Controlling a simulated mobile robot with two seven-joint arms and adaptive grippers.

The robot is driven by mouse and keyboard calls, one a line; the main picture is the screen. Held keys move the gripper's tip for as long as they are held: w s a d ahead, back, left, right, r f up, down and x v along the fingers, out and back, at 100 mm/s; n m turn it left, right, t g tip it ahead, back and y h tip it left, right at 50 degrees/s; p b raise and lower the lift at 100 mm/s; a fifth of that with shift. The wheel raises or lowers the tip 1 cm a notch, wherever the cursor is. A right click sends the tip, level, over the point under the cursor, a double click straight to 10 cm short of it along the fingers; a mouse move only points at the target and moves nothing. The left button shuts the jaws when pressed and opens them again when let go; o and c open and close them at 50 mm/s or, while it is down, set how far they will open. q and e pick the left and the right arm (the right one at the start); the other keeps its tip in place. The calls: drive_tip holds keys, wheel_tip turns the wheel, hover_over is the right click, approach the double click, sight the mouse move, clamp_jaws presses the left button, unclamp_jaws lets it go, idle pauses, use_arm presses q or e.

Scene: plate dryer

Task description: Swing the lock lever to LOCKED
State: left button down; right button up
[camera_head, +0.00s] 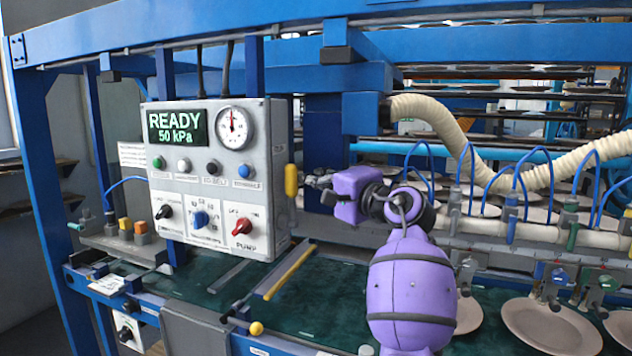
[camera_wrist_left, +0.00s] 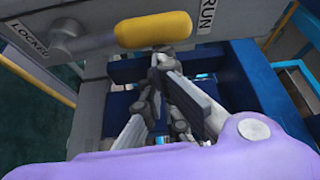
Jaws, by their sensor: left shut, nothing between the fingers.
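The lock lever has a yellow handle (camera_head: 291,180) on the right side face of the grey control box (camera_head: 268,140). In the left wrist view the yellow handle (camera_wrist_left: 153,30) reaches from a grey pivot (camera_wrist_left: 68,40) toward the RUN label (camera_wrist_left: 208,14). The LOCKED label (camera_wrist_left: 26,38) is on the pivot's other side. My left gripper (camera_head: 316,181) is shut and empty, just right of the handle in the head view. In the wrist view its fingertips (camera_wrist_left: 165,68) are close below the handle; I cannot tell whether they touch it. My right gripper is not in view.
The box display (camera_head: 177,128) reads READY 50 kPa, beside a round gauge (camera_head: 232,127). A blue post (camera_head: 325,150) stands behind my gripper. A cream corrugated hose (camera_head: 440,118) and plates (camera_head: 550,325) are at the right. A yellow rod (camera_head: 290,272) lies below the box.

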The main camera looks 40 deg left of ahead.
use_arm(q)
drive_tip(key=shift+s, duration=0.15)
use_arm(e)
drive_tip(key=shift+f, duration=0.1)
use_arm(q)
drive_tip(key=s+d+f+n+g+y+b, duration=0.1)
drive_tip(key=s+n+g+b, duration=0.4)
drive_tip(key=n+b, duration=0.5)
drive_tip(key=s+d+f+n+g+y+b, duration=0.2)
drive_tip(key=s+f+n+g+y+b, duration=0.2)
drive_tip(key=s+n+b, duration=0.3)
drive_tip(key=shift+f+n+g+b, duration=0.45)
drive_tip(key=shift+n+b, duration=1.65)
drive_tip(key=shift+b, duration=1.45)
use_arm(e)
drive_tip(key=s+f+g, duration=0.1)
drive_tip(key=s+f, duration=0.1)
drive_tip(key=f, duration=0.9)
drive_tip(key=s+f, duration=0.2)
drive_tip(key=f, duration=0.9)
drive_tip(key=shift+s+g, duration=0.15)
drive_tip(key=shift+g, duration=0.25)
use_arm(q)
drive_tip(key=shift+s+a, duration=0.1)
drive_tip(key=shift+s, duration=0.05)
